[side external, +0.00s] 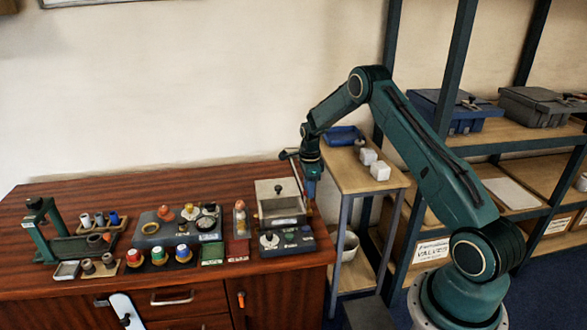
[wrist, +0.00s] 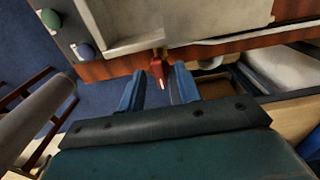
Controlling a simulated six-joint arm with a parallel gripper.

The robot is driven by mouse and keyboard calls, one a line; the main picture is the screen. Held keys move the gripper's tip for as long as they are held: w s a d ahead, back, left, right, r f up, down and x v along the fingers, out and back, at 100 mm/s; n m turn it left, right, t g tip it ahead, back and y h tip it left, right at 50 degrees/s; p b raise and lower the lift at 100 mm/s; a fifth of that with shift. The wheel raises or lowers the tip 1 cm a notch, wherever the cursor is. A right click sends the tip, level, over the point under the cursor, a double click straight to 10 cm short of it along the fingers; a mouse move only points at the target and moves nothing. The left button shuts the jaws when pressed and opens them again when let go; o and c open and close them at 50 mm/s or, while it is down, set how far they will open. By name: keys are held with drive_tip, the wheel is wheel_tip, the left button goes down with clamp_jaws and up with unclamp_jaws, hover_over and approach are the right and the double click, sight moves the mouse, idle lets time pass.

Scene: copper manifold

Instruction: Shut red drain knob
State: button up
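The red drain knob (wrist: 158,70) shows in the wrist view, sticking out below the wall of a grey metal tank (wrist: 185,22). My gripper (wrist: 158,78) is open, with one blue finger on each side of the knob. A gap shows between the knob and each finger; whether either one touches it is hard to tell. In the side external view my gripper (side external: 310,197) points down at the right side of the tank (side external: 280,213). There the fingers mostly hide the knob, and only a small orange-red bit shows near the tips.
A control box (side external: 287,241) with a dial and buttons stands in front of the tank. Colored spools (side external: 158,254) and other fixtures fill the bench to the left. A small side table (side external: 365,180) with white blocks and a blue tray stands close at right.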

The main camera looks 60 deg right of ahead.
clamp_jaws()
drive_tip(key=shift+n, duration=0.4)
drive_tip(key=n, duration=1.2)
drive_tip(key=shift+n, duration=0.3)
drive_tip(key=n, duration=0.4)
drive_tip(key=shift+n, duration=0.3)
